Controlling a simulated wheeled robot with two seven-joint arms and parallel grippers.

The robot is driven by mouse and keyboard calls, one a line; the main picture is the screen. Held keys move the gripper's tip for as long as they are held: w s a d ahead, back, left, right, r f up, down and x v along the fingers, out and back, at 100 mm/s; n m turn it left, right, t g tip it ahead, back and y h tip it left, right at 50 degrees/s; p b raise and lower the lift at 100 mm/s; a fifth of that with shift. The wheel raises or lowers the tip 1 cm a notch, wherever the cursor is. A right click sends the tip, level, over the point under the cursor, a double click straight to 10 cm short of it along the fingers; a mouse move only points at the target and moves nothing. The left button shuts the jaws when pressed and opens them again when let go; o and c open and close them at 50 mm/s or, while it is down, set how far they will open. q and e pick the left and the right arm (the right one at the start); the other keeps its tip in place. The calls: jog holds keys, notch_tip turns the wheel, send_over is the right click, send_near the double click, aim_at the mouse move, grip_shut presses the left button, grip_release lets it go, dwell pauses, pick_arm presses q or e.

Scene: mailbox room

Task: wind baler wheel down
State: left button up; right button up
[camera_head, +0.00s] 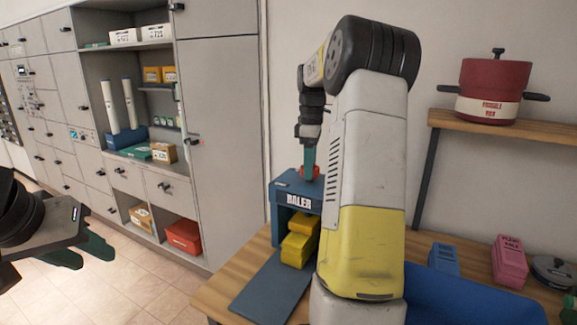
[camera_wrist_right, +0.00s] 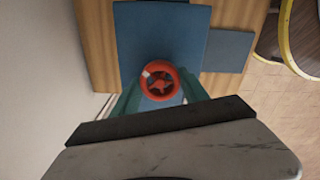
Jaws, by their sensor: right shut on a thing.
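The blue baler (camera_head: 298,200) stands on the wooden table, with its name on the front and yellow blocks (camera_head: 299,241) in its opening. Its red wheel (camera_head: 310,172) is on top, mostly hidden behind my right arm in the head view. In the right wrist view the round red wheel (camera_wrist_right: 160,82) shows whole, with a pale mark on its rim at the upper left. My right gripper (camera_head: 309,165) points down at the wheel, its green fingers on either side, shut on it. My left gripper (camera_head: 88,252) is at the far left, away from the baler, its green fingers apart and empty.
A dark blue mat (camera_head: 268,288) lies in front of the baler. A blue tray (camera_head: 470,296), a pink box (camera_head: 509,262) and a small blue box (camera_head: 444,258) are on the right. A red pot (camera_head: 490,88) stands on a wall shelf. Grey lockers (camera_head: 222,130) stand behind.

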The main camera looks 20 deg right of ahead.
jog(key=m, duration=0.4)
jog(key=shift+m, duration=0.3)
jog(key=m, duration=0.5)
jog(key=shift+m, duration=0.3)
jog(key=m, duration=0.4)
jog(key=shift+r, duration=0.1)
jog(key=m, duration=0.9)
jog(key=shift+m, duration=0.3)
jog(key=m, duration=0.4)
jog(key=shift+w, duration=0.1)
jog(key=m, duration=0.5)
jog(key=shift+m, duration=2.2)
